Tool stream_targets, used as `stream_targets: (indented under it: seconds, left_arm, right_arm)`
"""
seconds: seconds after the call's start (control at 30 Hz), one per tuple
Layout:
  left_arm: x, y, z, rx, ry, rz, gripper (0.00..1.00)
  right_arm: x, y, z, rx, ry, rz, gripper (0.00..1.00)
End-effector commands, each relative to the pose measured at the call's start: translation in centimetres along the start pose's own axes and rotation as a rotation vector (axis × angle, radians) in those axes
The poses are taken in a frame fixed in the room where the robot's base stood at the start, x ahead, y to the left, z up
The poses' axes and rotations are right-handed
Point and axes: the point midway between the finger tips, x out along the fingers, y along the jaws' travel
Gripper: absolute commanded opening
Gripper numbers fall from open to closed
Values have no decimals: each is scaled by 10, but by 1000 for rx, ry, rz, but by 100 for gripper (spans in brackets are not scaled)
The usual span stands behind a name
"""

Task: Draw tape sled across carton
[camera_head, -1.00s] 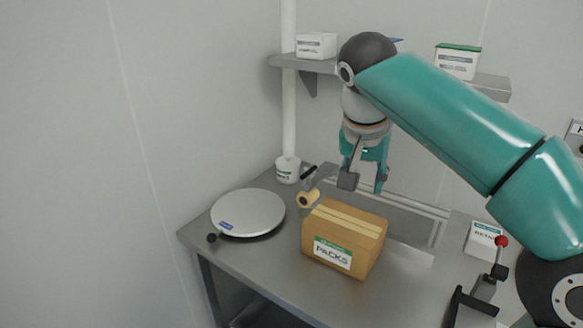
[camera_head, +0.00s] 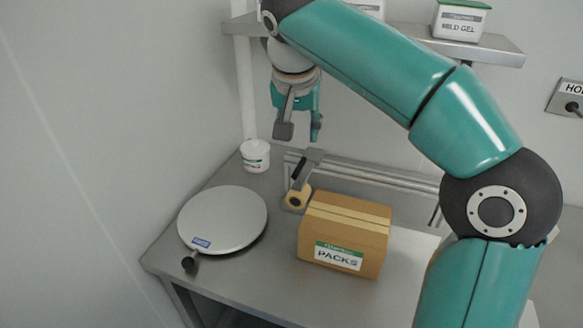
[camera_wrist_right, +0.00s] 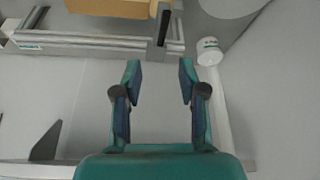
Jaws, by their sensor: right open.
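The brown carton (camera_head: 345,238), labelled PACKS with a pale tape strip along its top, sits on the steel bench. The tape sled (camera_head: 306,168), a grey bracket with a black handle and a tan tape roll (camera_head: 296,199), stands at the carton's back left corner by the rail (camera_head: 385,180). The sled's dark handle also shows in the right wrist view (camera_wrist_right: 163,27), ahead of the fingers. My right gripper (camera_head: 300,130) is open and empty, pointing down above and behind the sled, apart from it. My left gripper is out of view.
A round scale plate (camera_head: 223,219) lies left of the carton. A white tub (camera_head: 255,156) stands at the bench's back corner. A wall shelf (camera_head: 475,45) with boxes is behind my right arm. Bench in front of the carton is clear.

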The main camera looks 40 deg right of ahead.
Motion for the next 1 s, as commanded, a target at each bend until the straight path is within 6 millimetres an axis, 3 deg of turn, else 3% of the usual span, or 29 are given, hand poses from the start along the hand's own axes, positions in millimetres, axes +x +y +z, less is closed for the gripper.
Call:
stream_targets:
  seconds: [0.6,0.8,1.0]
  left_arm:
    - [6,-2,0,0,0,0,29]
    - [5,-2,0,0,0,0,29]
    - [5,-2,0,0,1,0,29]
  right_arm:
    - [123,-10,1,-16,-3,-4,41]
    - [147,-11,2,-17,-2,-5,41]
    - [153,-12,2,-17,0,-7,41]
